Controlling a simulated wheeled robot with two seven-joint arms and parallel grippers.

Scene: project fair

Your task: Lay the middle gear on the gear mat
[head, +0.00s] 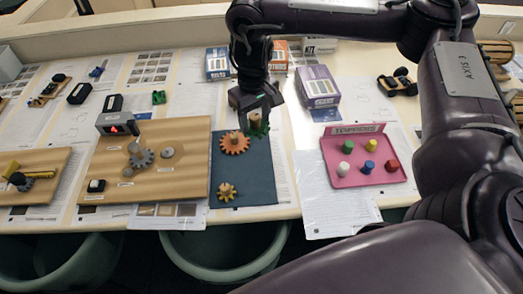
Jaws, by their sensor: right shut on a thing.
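The gear mat (258,185) is a dark blue-grey rectangle near the table's front edge, just right of a wooden board. An orange gear (234,143) with a wooden knob lies on its upper left part. A small yellow-brown gear (227,191) lies on its lower left part. My right gripper (256,116) reaches down over the mat's back right corner, shut on a green gear (261,131) by its wooden knob. The green gear is right of the orange one. I cannot tell whether it touches the mat. My left gripper is out of view.
A pink tray (363,180) with coloured pegs stands right of the mat. Boxes, including a purple one (318,87), stand behind. The mat's right side is bare.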

